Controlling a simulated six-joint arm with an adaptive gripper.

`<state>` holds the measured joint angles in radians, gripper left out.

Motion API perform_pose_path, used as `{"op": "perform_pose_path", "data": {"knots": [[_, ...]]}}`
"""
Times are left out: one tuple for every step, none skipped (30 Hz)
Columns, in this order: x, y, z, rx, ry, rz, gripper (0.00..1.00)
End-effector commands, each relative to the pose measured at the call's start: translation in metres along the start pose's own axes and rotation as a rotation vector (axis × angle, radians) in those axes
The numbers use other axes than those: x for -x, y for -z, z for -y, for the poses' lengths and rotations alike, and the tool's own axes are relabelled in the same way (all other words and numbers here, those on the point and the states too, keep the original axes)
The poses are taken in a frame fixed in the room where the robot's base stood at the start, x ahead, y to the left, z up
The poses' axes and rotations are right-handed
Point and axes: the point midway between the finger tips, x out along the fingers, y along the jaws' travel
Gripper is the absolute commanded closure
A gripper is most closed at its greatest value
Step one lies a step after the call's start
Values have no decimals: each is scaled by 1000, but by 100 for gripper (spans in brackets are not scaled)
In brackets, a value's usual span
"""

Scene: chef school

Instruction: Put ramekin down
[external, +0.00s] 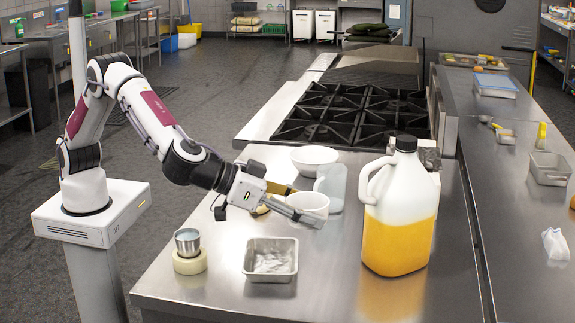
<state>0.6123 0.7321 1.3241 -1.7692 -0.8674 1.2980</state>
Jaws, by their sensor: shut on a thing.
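A white ramekin (309,202) is at the end of my gripper (303,213), above the steel counter near its middle. My gripper is shut on the ramekin, with one finger showing across its near side. The far finger is mostly hidden. I cannot tell how far the ramekin's base is from the counter (335,290).
A large jug of orange liquid (400,230) stands right of the ramekin. A white bowl (315,155) and a translucent pitcher (332,183) stand close behind it. A square metal pan (271,274) is in front; a metal cup (187,240) sits on a pale ring (189,264) at left.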

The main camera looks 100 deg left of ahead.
Motion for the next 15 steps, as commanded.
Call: {"op": "perform_pose_path", "data": {"knots": [[-4,3,-8,-4,-15,-2,66],[-6,4,-13,-10,-24,-2,66],[-9,6,-20,-15,-38,-2,66],[-11,8,-24,-19,-46,-1,66],[-12,9,-27,-22,-53,-1,66],[-15,10,-32,-29,-63,-1,66],[-16,11,-35,-31,-70,-2,66],[-17,12,-38,-35,-76,-2,66],[-18,14,-41,-37,-83,-2,66],[-20,14,-44,-40,-87,-1,66],[-21,14,-46,-43,-92,-1,66],[-22,16,-49,-46,-99,-1,66],[-22,16,-51,-47,-103,-1,66],[-23,17,-52,-50,-107,-1,66],[-24,18,-55,-52,-112,-2,66]]}}
